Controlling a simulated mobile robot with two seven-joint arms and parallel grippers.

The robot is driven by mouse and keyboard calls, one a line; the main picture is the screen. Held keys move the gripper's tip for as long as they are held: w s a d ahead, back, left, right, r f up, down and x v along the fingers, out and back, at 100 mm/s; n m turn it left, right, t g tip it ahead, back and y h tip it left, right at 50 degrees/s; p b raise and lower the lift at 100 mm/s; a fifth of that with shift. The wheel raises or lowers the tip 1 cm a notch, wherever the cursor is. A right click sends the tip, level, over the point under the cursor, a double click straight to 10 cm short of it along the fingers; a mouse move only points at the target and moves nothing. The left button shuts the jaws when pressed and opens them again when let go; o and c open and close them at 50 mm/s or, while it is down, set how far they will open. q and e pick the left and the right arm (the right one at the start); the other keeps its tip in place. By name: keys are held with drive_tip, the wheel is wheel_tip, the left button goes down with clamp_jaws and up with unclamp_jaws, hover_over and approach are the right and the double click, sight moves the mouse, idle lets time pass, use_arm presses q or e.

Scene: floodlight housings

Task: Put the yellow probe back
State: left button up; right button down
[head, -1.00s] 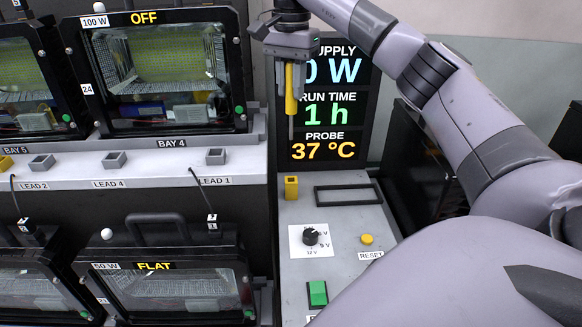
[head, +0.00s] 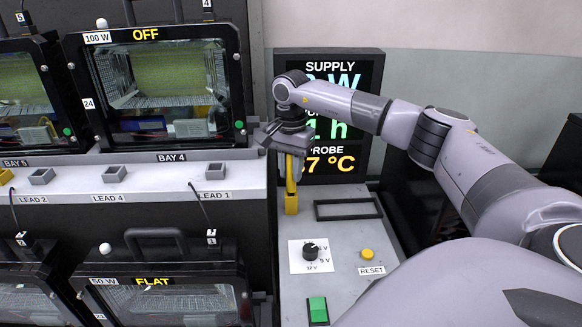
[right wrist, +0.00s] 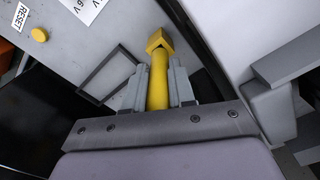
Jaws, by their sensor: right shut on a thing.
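The yellow probe (head: 291,173) hangs upright from my right gripper (head: 289,156), which is shut on its upper part. Its lower end runs down to the top of the yellow holder (head: 291,204) on the grey console, and its thin tip is out of sight there. In the right wrist view the yellow probe (right wrist: 158,90) lies between the two grey fingers. Its far end meets the yellow holder (right wrist: 159,43); how deep it sits I cannot tell. My left gripper is not in view.
The grey console (head: 345,283) carries a black rectangular frame (head: 348,219), a dial (head: 310,251), a yellow reset button (head: 367,254) and a green switch (head: 318,309). The display (head: 352,77) stands behind. Bay housings and a ledge with sockets (head: 115,173) are on the left.

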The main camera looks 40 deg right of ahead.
drive_tip(key=c, duration=0.9)
unclamp_jaws()
drive_tip(key=shift+f, duration=0.1)
drive_tip(key=shift+c, duration=0.2)
wheel_tip(320, 180, up, 12)
drive_tip(key=shift+r+b, duration=0.15)
drive_tip(key=shift+b, duration=0.3)
